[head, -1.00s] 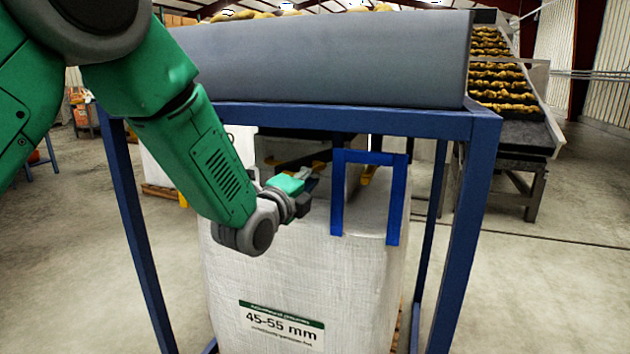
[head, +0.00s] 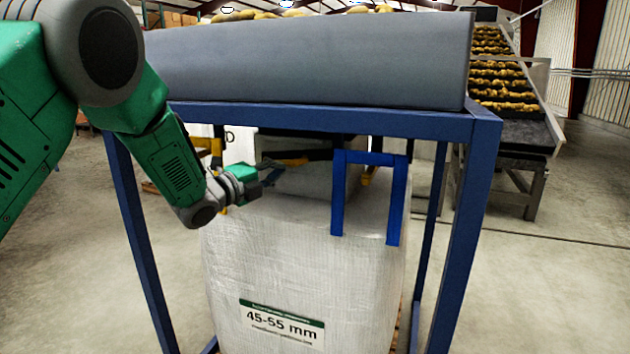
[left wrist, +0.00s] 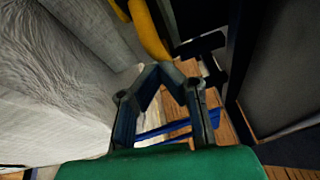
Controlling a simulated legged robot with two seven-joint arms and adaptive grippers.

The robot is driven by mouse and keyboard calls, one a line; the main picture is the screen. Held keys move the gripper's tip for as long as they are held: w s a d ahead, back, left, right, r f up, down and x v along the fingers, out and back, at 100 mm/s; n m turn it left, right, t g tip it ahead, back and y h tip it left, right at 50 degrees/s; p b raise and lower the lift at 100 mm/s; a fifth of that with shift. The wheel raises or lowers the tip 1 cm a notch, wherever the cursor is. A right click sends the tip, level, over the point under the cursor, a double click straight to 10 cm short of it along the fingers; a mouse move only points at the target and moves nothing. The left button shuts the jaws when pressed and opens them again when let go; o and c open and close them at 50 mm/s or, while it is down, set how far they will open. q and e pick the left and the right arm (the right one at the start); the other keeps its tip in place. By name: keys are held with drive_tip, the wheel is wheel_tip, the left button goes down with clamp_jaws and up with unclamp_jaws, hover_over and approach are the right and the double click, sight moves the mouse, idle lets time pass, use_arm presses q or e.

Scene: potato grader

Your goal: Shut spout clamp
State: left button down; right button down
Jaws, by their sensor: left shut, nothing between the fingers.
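What looks like the spout clamp is a dark bar with a yellow part (head: 290,162), under the hopper and above the white bulk bag (head: 290,250). In the left wrist view a yellow bar (left wrist: 148,32) and a black handle-like piece (left wrist: 200,45) show beyond the fingers; I cannot tell whether the clamp is open or shut. My left gripper (head: 272,177) is to the left of the dark bar, just above the bag's top, apparently apart from it. In the left wrist view its fingers (left wrist: 160,72) are closed together, empty. My right gripper is not in view.
A blue frame (head: 320,117) carries the grey hopper (head: 320,60); its posts stand around the bag. A blue strap loop (head: 338,195) rises at the bag's front right. A potato conveyor (head: 505,110) stands at the back right. The floor at right is clear.

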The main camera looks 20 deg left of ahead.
use_arm(q)
drive_tip(key=shift+w+a, duration=1.55)
drive_tip(key=shift+w, duration=0.3)
drive_tip(key=shift+f, duration=0.1)
